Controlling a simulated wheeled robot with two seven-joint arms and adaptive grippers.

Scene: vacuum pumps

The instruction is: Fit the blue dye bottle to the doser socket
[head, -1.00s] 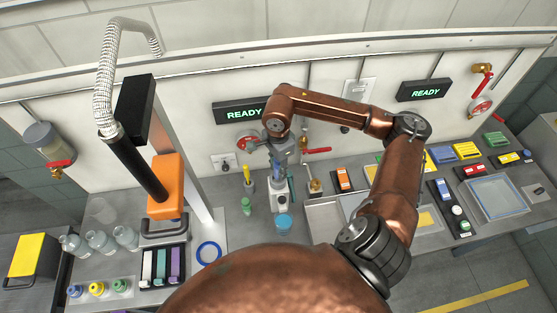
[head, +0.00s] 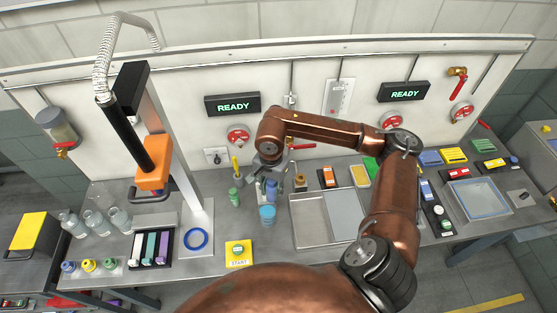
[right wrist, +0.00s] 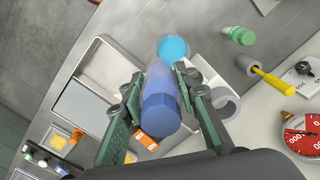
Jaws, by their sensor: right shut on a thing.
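The blue dye bottle (right wrist: 160,108) is between the green-grey fingers of my right gripper (right wrist: 158,88), which is shut on it in the right wrist view. In the head view the bottle (head: 271,188) shows as a small blue shape below my right gripper (head: 270,172). A pale grey ring (right wrist: 229,104), perhaps the doser socket, lies just beside the fingers in the wrist view. A whitish device (head: 261,193) stands under the gripper in the head view. The gripper hides much of it, so I cannot tell whether the bottle touches it. My left gripper is not in view.
A cyan-topped jar (head: 267,215) stands in front of the device. A green bottle (head: 234,197) and a yellow-handled tool (head: 236,167) stand left of it. Red-handled valves (head: 238,135) line the wall.

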